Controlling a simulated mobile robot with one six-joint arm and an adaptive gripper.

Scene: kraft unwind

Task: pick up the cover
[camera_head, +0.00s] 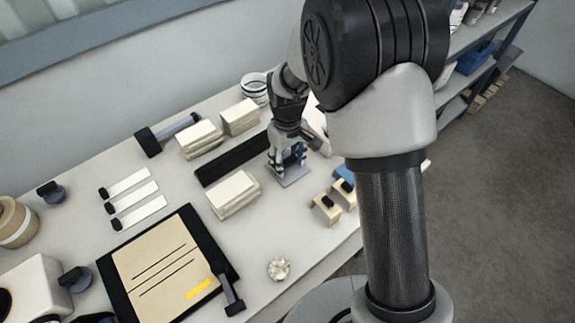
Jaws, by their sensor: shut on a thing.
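My gripper (287,163) points down over the right part of the table, left of my large arm link. It is shut on a dark blue upright piece (298,154) that stands on a flat grey plate (295,178). I take this plate and its blue piece to be the cover. The fingers hide part of the blue piece. I cannot tell whether the plate touches the table or hangs just above it.
A long black strip (232,160) and a cream block stack (234,195) lie left of the plate. Small wooden blocks (326,208) stand to its right front. A brown sheet on a black board (165,262) lies front left. Bare table (265,235) shows in front.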

